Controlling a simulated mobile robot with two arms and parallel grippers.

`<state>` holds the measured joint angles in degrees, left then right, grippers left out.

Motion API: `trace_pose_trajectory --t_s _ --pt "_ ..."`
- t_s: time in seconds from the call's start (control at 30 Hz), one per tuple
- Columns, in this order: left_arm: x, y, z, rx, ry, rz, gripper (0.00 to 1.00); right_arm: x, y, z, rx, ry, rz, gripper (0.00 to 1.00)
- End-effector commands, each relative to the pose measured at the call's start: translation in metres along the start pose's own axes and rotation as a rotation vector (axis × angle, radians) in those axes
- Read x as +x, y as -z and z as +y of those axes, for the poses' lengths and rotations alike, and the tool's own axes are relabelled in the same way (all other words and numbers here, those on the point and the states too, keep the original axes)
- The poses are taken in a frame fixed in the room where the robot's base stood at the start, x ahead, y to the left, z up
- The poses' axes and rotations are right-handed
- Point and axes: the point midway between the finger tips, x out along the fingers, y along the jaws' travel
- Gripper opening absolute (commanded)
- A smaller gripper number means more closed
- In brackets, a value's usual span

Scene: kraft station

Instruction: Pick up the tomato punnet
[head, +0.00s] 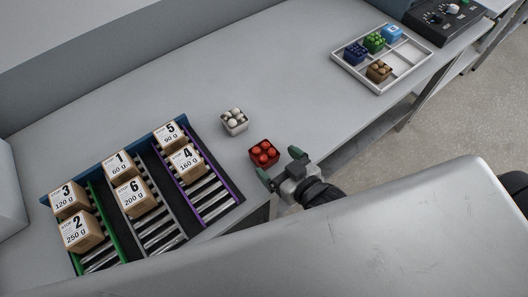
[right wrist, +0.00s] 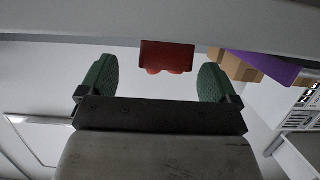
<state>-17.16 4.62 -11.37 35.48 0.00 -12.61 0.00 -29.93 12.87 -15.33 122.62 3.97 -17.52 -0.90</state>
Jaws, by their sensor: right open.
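The tomato punnet (head: 264,154) is a small red box with round red tomatoes. It stands on the grey worktop near its front edge. My right gripper (head: 279,166) is open, with its green fingertips close to the punnet's front right side. In the right wrist view the punnet (right wrist: 167,56) shows ahead, between the two spread green fingers (right wrist: 158,80) and beyond their tips. Nothing is held. My left gripper is not in view.
A punnet with white contents (head: 234,121) stands behind and left of the red one. Numbered cartons (head: 134,197) sit on roller lanes at left. A white divided tray (head: 405,67) with several punnets is at the back right. The worktop between is clear.

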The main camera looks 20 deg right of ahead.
Motion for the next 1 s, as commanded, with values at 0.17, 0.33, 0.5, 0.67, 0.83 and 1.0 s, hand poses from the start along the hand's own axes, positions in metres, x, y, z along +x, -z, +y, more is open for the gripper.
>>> trace_pose_trajectory --t_s 0.17,0.33,0.5,0.67,0.83,1.0 --pt "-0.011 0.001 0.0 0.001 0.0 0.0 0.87 0.021 0.008 -0.005 0.002 -0.001 0.001 0.92" --pt "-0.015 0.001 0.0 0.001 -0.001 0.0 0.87 0.045 0.008 -0.007 -0.001 0.0 0.0 0.92" --pt "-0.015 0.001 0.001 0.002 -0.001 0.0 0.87 0.052 0.006 -0.007 -0.001 0.001 -0.001 0.92" --pt "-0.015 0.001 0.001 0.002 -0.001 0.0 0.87 0.051 0.006 -0.007 -0.001 0.001 -0.001 0.9" --pt "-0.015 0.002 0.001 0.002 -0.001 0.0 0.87 0.051 0.006 -0.007 -0.001 0.001 -0.001 0.64" --pt "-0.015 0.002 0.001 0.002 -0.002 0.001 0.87 0.051 0.006 -0.007 -0.001 0.001 -0.001 0.38"
